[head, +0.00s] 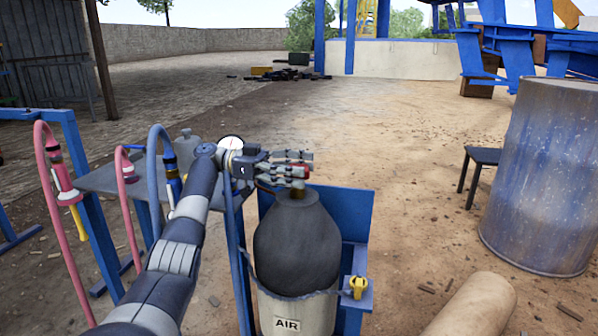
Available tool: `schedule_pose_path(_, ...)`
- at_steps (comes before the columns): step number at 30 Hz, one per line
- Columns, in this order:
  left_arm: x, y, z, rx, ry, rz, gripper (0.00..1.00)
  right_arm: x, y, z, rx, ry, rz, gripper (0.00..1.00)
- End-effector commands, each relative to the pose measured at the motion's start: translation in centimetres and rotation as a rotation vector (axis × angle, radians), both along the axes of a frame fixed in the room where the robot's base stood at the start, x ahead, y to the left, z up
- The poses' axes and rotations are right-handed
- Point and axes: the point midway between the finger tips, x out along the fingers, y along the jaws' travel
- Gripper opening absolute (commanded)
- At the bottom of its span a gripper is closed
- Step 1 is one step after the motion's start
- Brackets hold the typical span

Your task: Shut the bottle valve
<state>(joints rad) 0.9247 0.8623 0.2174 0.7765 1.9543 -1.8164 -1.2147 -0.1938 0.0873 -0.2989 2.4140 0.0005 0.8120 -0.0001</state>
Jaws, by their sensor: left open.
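The air bottle (297,240) is dark grey above and pale below, with an "AIR" label. It stands upright in a blue frame, with a strap around it. Its valve is at the neck (297,193), mostly hidden by my left gripper. A bit of red (305,172) shows between the fingers; I cannot tell if it is the valve handle. My left gripper (300,168) is open, its fingers pointing right just above the bottle neck, around or very near the valve. Contact cannot be made out. My right gripper is not in view.
A gauge (231,142) shows behind my left wrist. Red hoses (50,190) and a blue hose (152,170) hang at left by a grey table (105,179). A yellow fitting (357,285) sits on the frame. A blue drum (540,175) and black stool (484,157) stand at right.

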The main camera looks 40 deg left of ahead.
Motion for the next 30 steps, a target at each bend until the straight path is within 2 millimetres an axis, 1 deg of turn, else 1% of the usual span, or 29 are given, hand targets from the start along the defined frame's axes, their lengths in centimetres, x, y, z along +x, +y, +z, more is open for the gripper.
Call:
schedule_pose_path(9,0.0,0.0,6.0,0.000,-0.007,0.000,0.69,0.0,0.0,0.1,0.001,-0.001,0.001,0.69)
schedule_pose_path(12,0.0,0.0,7.6,0.000,-0.004,-0.001,0.69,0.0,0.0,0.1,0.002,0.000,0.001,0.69)
schedule_pose_path(15,0.0,0.0,8.6,0.001,-0.002,-0.002,0.69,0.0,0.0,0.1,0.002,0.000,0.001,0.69)
schedule_pose_path(20,0.0,0.0,9.4,0.001,0.000,-0.002,0.69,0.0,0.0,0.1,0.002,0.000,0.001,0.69)
schedule_pose_path(30,0.0,0.0,9.5,0.001,0.000,-0.002,0.69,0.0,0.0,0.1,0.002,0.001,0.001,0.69)
